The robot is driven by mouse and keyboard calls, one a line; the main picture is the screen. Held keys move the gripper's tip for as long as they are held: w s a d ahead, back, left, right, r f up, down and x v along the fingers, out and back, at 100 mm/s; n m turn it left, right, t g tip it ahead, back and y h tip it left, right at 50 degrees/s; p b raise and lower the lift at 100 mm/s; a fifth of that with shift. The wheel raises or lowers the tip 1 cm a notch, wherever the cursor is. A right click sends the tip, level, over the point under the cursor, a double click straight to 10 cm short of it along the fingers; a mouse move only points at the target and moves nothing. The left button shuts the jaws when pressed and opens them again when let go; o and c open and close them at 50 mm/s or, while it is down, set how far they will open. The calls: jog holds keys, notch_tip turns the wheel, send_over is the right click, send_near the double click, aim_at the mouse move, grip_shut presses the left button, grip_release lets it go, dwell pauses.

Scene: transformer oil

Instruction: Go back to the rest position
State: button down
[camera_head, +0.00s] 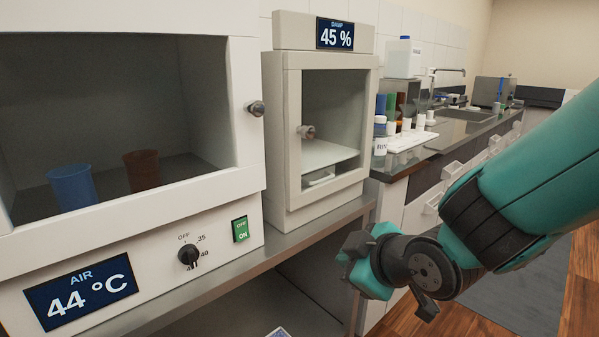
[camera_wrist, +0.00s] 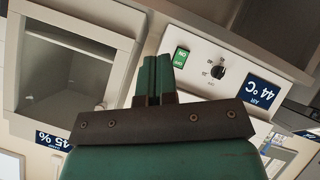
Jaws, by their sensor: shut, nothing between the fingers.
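My gripper (camera_head: 352,258) hangs at the right of the head view, in front of the bench edge and apart from the cabinets. In the wrist view its two green fingers (camera_wrist: 154,78) lie side by side, shut with nothing between them. The fingertips are hard to make out in the head view. My teal arm comes in from the right edge.
An oven (camera_head: 148,207) reading 44 °C holds a blue cup (camera_head: 72,187) and a brown cup (camera_head: 142,170) behind its window. A damp cabinet (camera_head: 282,130) reading 45 % stands beside it. Bottles and a white rack (camera_head: 412,141) stand on the far counter. Floor shows at lower right.

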jog(key=s+d+r+m+g, duration=0.2)
jog(key=s+g, duration=0.1)
jog(key=s, duration=0.4)
jog(key=s+d+r+m+g+h, duration=0.1)
jog(key=s+d+m+g, duration=0.15)
jog(key=s, duration=0.35)
jog(key=s+d+r+m+g, duration=0.2)
jog(key=s+d+g, duration=0.15)
jog(key=s, duration=0.35)
notch_tip(320, 180, up, 12)
jog(key=a+p, duration=0.1)
jog(key=p, duration=1.1)
jog(key=shift+w+r+g+p, duration=0.25)
jog(key=shift+w+g+p, duration=0.05)
jog(key=shift+p, duration=0.05)
jog(key=shift+a, duration=0.2)
